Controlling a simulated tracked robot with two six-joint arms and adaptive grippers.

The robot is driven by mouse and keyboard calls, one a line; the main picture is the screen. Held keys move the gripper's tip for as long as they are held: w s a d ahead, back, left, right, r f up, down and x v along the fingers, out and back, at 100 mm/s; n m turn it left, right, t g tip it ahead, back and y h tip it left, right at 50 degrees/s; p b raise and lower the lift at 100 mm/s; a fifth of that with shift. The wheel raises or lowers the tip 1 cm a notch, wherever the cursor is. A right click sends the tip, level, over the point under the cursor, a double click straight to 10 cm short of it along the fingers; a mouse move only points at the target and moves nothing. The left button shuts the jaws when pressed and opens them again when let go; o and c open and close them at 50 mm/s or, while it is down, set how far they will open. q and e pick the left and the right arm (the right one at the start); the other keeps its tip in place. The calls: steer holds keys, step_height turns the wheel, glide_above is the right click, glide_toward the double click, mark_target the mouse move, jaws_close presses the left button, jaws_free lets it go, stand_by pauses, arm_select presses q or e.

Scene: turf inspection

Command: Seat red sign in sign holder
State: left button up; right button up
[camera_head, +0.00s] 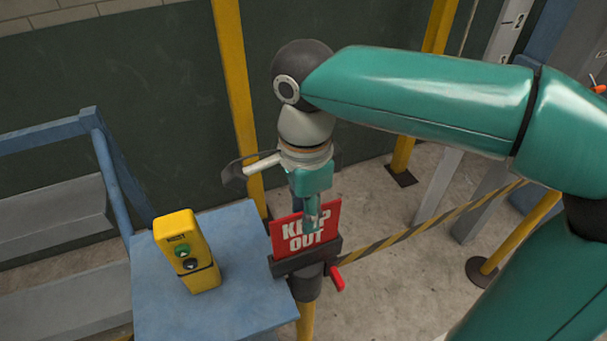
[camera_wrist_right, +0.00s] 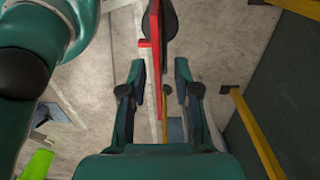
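The red sign (camera_head: 290,226), with white "KEEP OUT" lettering, stands upright with its lower edge at the dark sign holder (camera_head: 290,265). It looks seated in the holder's slot, though how deep I cannot tell. My right gripper (camera_head: 313,222) reaches down over the sign's top edge and hides part of the lettering. In the right wrist view, the right gripper's fingers (camera_wrist_right: 160,88) are apart, with the sign (camera_wrist_right: 154,40) seen edge-on between them, nearer the left finger. A gap shows on the right side. My left gripper is not in view.
A yellow button box (camera_head: 187,250) stands on a blue table (camera_head: 235,265) left of the holder. A red handle (camera_head: 336,278) sticks out below the holder. A striped barrier tape (camera_head: 430,228) runs right to a yellow post (camera_head: 520,232). A dark green wall stands behind.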

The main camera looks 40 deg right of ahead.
step_height(320, 180, up, 10)
steer(key=shift+r+p, duration=0.15)
steer(key=shift+p, duration=0.3)
stand_by(0.4)
